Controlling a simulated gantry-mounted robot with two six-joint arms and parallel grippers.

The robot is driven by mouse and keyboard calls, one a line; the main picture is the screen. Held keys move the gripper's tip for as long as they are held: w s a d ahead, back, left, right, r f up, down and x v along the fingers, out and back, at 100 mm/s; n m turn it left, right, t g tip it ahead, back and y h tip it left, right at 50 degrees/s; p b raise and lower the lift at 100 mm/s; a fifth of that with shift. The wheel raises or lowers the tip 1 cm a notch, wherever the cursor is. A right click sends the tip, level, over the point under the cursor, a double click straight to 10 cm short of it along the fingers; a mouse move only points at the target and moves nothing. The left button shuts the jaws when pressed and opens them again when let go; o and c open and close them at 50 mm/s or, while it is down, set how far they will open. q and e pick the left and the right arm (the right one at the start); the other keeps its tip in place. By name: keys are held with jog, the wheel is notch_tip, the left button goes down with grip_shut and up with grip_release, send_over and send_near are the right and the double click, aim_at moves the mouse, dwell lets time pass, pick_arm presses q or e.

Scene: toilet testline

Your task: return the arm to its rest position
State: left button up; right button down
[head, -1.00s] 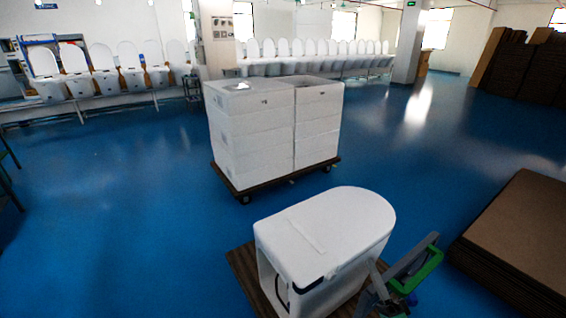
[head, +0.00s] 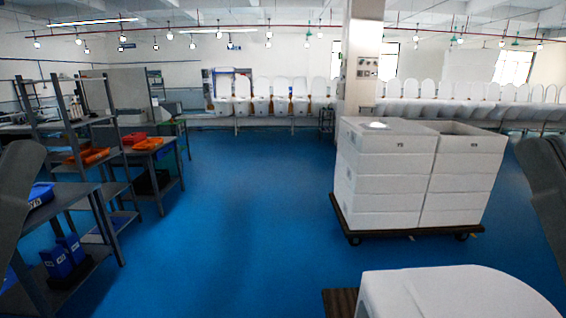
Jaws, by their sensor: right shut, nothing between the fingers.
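Dark grey links of my arms stand at the left and right edges of the head view. The link on the right edge covers part of the floor and the background. No fingertips of either gripper show in the view. The white toilet (head: 450,292) is at the bottom right, cut off by the lower edge, on a brown wooden pallet (head: 340,302). No gripper is seen touching it.
A dark trolley (head: 405,232) carries stacked white foam boxes (head: 385,185) behind the toilet. Grey shelving (head: 72,125) with orange bins and blue boxes stands at the left. Toilets line the back. The blue floor (head: 230,200) in the middle is clear.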

notch_tip(320, 180, up, 36)
jog(key=p, duration=3.4)
jog(key=shift+h, duration=0.3)
